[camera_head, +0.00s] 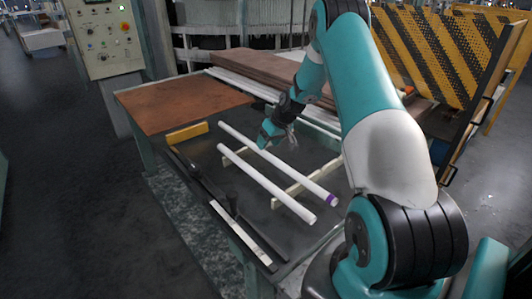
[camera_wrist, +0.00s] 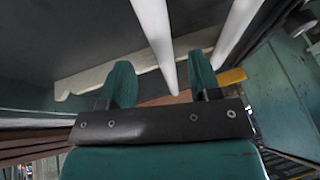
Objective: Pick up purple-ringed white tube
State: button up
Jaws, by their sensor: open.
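The purple-ringed white tube (camera_head: 299,178) lies slanted across pale rails on the dark table in the head view. Its purple band is at its near right end. A plain white tube (camera_head: 265,183) lies roughly parallel, on its left. My gripper (camera_head: 264,146) is over the far half of the ringed tube. In the wrist view my gripper (camera_wrist: 160,75) is open, and one white tube (camera_wrist: 155,35) runs between the lines of its two fingers. The other tube (camera_wrist: 236,30) passes near the right finger. No purple band shows there, and contact cannot be told.
A yellow block (camera_head: 187,133) stands at the table's far left end, beside a brown board (camera_head: 180,103). A pale rail (camera_head: 305,183) runs under the tubes. Stacked planks (camera_head: 262,68) and a yellow-black barrier (camera_head: 440,55) stand behind. A control panel (camera_head: 105,35) is at the upper left.

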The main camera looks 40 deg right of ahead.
aim_at(266, 155)
jog(key=shift+p+x, duration=0.85)
jog(key=shift+x, duration=1.3)
jog(key=shift+c, duration=0.5)
jog(key=c, duration=0.9)
jog(key=shift+c, duration=0.2)
jog(key=shift+r, duration=0.2)
